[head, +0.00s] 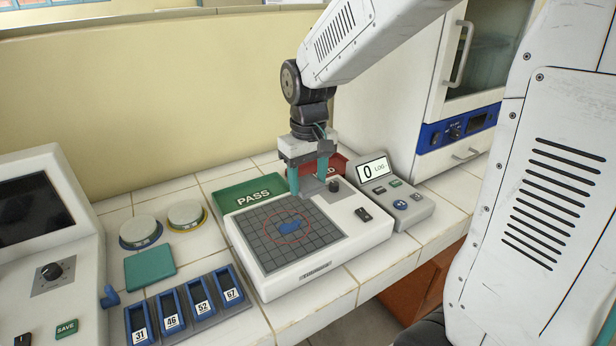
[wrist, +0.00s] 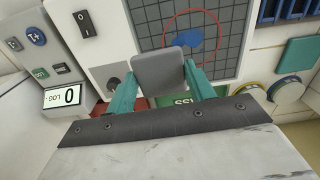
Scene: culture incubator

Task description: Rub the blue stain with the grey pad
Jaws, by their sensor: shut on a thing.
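The blue stain (head: 291,227) is an irregular patch on the dark grid plate of the white device, inside a red ring. It also shows in the wrist view (wrist: 188,38), just beyond the pad. My gripper (head: 308,183) has teal fingers and is over the back part of the device, behind the ringed area. It is shut on the grey pad (wrist: 158,73), a rounded square held between the fingertips. The pad appears apart from the stain. I cannot tell how high the pad is above the device.
The white device (head: 310,277) has a dark knob and a switch at its right. Behind it lie a green PASS tray (head: 247,195) and a red tray. A counter unit reading 0 (head: 395,190) stands right. Numbered blue holders (head: 170,312), round dishes and a teal block are left.

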